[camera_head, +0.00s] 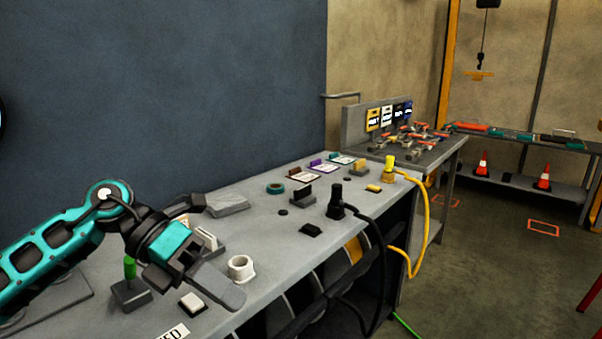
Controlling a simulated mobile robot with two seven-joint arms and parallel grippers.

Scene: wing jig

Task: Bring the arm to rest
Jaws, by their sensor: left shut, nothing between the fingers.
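My left arm (50,245), teal and black, comes in from the left over the grey bench. My left gripper (228,291) is low over the front part of the bench, pointing right and toward the front edge. It is shut and empty. I cannot tell whether it touches the bench top. My right gripper is not in view.
The bench (265,225) holds a white nut-like ring (241,267), a white block (193,303), a green-handled lever (130,275), a black plug (336,203) and a yellow connector (389,170). Cables hang over its front edge. A blue wall (180,90) stands behind. Floor at right is mostly clear.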

